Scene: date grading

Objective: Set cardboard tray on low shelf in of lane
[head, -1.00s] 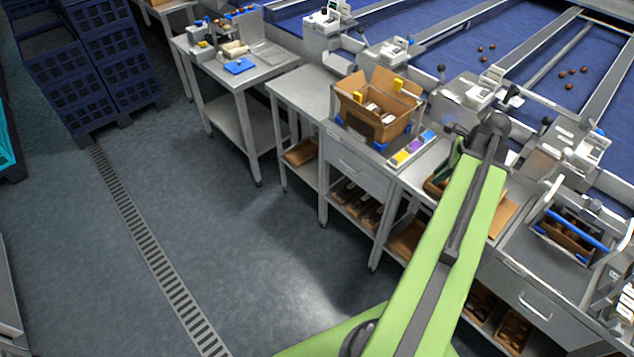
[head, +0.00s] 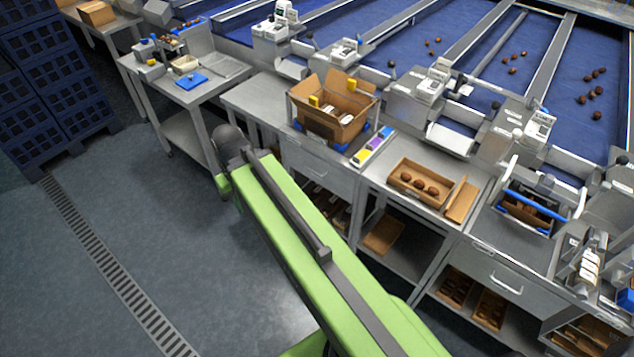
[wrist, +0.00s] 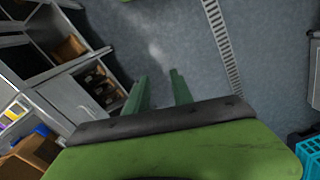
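An open cardboard tray (head: 408,196) with a few brown dates stands on the bench in the head view. A flat cardboard piece (head: 461,201) lies beside it on the right. On the low shelf below (head: 415,262) lies another cardboard tray (head: 383,235). My gripper (wrist: 161,88) shows in the wrist view with its two green fingers apart, only floor between them. It is empty and beside the bench fronts, touching no tray. In the head view my arm hides part of the low shelves, and the fingers cannot be seen.
An open cardboard box (head: 352,128) stands left of the tray, with a strip of coloured blocks (head: 372,146) between. More trays (head: 455,288) fill the low shelf further right. Blue crates (head: 50,90) stand at the left. The floor (head: 150,240) around the drain grate (head: 110,270) is clear.

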